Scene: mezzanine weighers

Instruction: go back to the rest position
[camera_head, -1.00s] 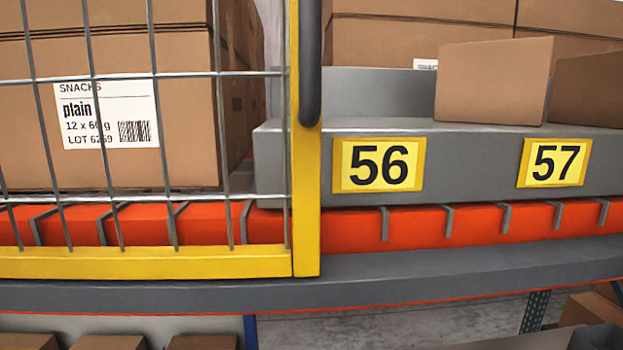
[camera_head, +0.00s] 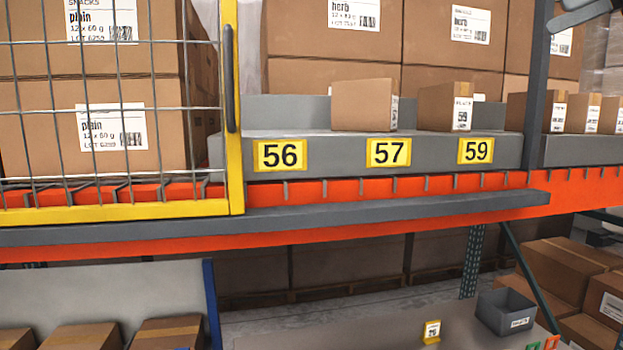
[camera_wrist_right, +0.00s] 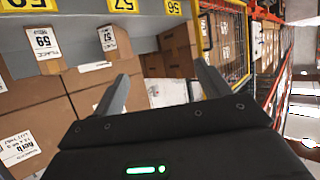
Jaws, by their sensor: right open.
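My right gripper (camera_wrist_right: 162,75) shows in the right wrist view with its two grey fingers spread apart and nothing between them. Cartons and the rack lie beyond the fingertips, apart from them. In the head view, a grey part of my right gripper (camera_head: 582,12) shows at the top right corner, cut off by the picture edge. My left gripper is in neither view.
A yellow-framed mesh gate (camera_head: 233,120) stands at the left before stacked cartons. Below are an orange beam (camera_head: 380,225), a grey table (camera_head: 370,325) and a dark bin (camera_head: 505,312).

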